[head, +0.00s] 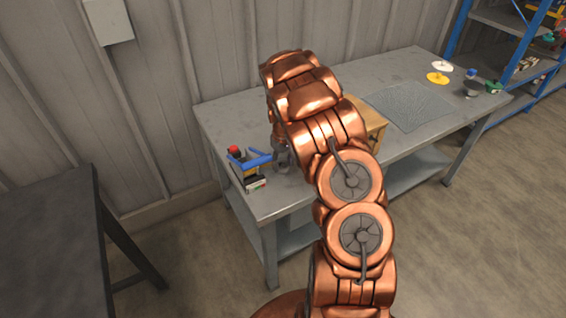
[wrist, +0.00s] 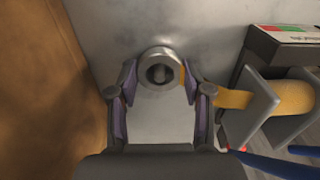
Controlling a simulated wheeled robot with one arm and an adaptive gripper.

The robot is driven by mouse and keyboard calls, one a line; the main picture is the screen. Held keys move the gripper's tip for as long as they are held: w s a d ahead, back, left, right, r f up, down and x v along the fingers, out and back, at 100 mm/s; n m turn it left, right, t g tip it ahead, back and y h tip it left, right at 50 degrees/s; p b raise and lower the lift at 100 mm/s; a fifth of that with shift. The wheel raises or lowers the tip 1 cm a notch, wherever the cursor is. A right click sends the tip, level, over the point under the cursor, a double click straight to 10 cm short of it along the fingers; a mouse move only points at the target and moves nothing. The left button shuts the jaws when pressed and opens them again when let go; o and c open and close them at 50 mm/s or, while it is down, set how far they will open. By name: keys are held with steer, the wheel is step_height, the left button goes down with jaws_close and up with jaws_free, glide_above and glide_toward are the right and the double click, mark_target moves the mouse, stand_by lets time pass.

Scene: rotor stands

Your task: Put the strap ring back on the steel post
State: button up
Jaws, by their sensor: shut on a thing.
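The strap ring (wrist: 146,56) is a thick round steel ring, seen from above between my fingertips in the wrist view. My gripper (wrist: 158,80) is shut on it, one finger on each side. A yellow strap (wrist: 235,98) runs from the ring's right side behind my right finger. A small grey shape shows inside the ring's dark hole. It may be the top of the steel post; I cannot tell whether the ring is around it or above it. In the head view my gripper (head: 282,158) is over the left end of the table, and the ring is too small to tell.
A yellow roll (wrist: 295,97) between grey plates stands close on the right, with blue bars (head: 249,160) beside it. A wooden box (head: 368,122) is behind my arm. The grey table (head: 228,118) also bears a dark mat (head: 410,108) and a yellow disc (head: 437,78) farther right.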

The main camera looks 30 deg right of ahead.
steer(key=o, duration=1.2)
steer(key=shift+c, duration=0.2)
steer(key=shift+o, duration=0.4)
steer(key=o, duration=0.3)
steer(key=shift+r, duration=0.15)
steer(key=shift+r, duration=4.4)
